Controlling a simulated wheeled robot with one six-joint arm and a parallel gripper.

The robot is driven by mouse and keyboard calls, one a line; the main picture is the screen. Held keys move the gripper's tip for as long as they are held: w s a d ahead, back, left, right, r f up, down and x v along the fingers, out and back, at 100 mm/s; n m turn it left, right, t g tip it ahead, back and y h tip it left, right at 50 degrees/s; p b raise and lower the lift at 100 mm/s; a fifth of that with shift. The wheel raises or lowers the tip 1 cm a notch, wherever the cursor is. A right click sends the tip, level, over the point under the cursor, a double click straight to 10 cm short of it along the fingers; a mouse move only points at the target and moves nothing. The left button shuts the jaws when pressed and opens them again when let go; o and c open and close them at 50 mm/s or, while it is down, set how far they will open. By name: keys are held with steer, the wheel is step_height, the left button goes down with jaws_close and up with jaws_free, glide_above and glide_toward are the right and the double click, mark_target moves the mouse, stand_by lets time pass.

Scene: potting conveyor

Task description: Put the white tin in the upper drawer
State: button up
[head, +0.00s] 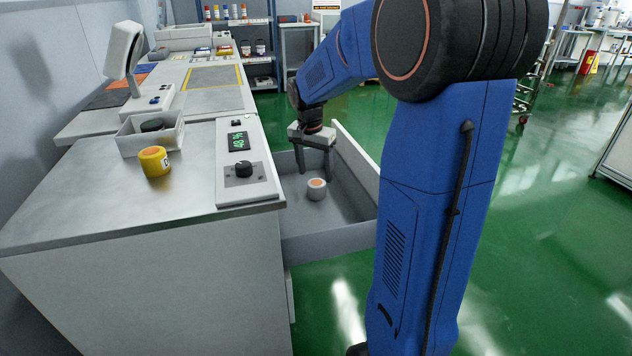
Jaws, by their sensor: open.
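The white tin (317,190), with an orange top, stands upright on the floor of the open upper drawer (330,240). The drawer is pulled out from the right side of the grey cabinet. My gripper (314,172) is open and points down into the drawer, above and just behind the tin. Its fingers look apart from the tin, though the exact gap is hard to judge from this view.
A yellow tin (155,161) stands on the metal worktop, beside a white bin (150,133) holding a dark object. A control panel (245,180) with a knob and green display lies along the worktop's right edge. Green floor (560,220) is clear to the right.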

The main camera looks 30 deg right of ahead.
mark_target(314, 186)
step_height(314, 186, up, 5)
steer(key=s+a+n+t, duration=0.1)
steer(key=s+a+n, duration=0.2)
steer(key=s, duration=0.4)
steer(key=s+a+r+n+t, duration=0.1)
steer(key=s+a+n, duration=0.2)
steer(key=s+a, duration=0.2)
steer(key=s+a+n+t+y, duration=0.1)
steer(key=s+a, duration=0.3)
steer(key=s, duration=0.6)
steer(key=shift+a+r+n, duration=0.2)
steer(key=shift+a+n, duration=0.1)
steer(key=shift+n, duration=0.6)
steer(key=s+a+f+n+t, duration=0.1)
steer(key=s+a+f+n, duration=0.1)
steer(key=s, duration=0.5)
steer(key=shift+s+a+f+n+y, duration=0.3)
steer(key=shift+s+f+n, duration=0.05)
steer(key=shift+f+n, duration=0.4)
